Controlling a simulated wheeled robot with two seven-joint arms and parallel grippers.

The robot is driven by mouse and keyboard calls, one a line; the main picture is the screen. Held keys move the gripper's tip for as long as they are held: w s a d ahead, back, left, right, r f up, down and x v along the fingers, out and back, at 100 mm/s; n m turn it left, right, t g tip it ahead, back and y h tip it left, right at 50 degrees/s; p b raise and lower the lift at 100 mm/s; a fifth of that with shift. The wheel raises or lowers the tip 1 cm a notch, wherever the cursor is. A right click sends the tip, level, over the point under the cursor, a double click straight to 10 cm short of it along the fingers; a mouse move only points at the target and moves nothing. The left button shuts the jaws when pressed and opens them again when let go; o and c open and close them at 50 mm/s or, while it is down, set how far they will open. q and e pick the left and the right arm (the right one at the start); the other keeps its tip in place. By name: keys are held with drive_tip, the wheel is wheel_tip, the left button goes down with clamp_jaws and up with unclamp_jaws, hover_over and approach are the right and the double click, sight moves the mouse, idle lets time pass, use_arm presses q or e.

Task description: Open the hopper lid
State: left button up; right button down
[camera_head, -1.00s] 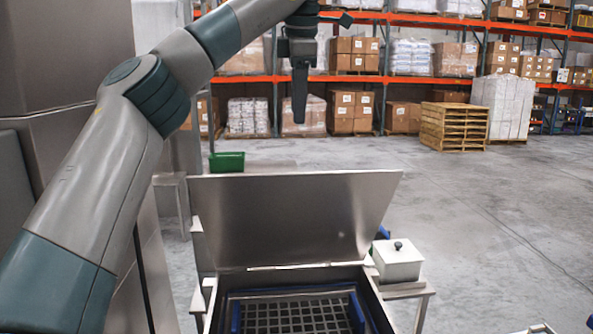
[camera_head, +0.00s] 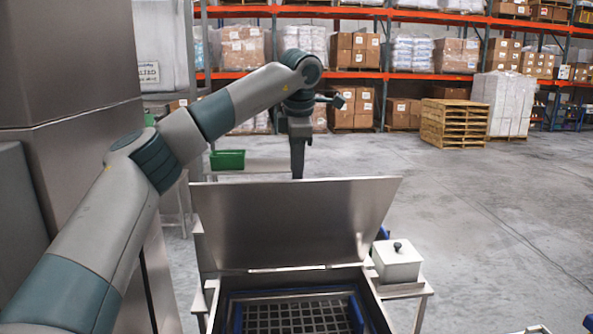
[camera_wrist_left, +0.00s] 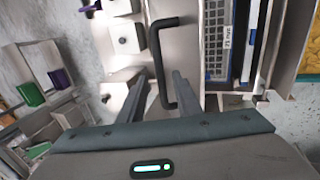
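The hopper lid (camera_head: 300,220) is a flat steel panel, raised on its hinge and leaning back, so the hopper (camera_head: 372,300) is open. Its grid shows inside. My left gripper (camera_head: 298,176) is behind the lid's top edge, its tips at or just behind that edge. In the left wrist view, my left gripper (camera_wrist_left: 160,82) has its two fingers apart. A black U-shaped handle (camera_wrist_left: 155,50) lies ahead, its near end between the fingers with gaps visible. Contact with the lid cannot be told. My right gripper is not in view.
A white box with a black knob (camera_head: 397,259) stands on a side shelf right of the hopper. A green bin (camera_head: 227,159) sits on a bench behind. A steel cabinet (camera_head: 80,70) is at left.

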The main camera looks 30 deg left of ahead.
use_arm(q)
drive_tip(key=shift+p+x, duration=0.4)
drive_tip(key=shift+x, duration=1.05)
clamp_jaws()
drive_tip(key=shift+r, duration=0.1)
drive_tip(key=shift+w+a+r+p, duration=0.3)
drive_tip(key=shift+w, duration=0.25)
drive_tip(key=w+a+r+p, duration=0.1)
drive_tip(key=w+a, duration=0.4)
drive_tip(key=w, duration=0.1)
drive_tip(key=shift+w+r, duration=0.25)
drive_tip(key=shift+r, duration=0.1)
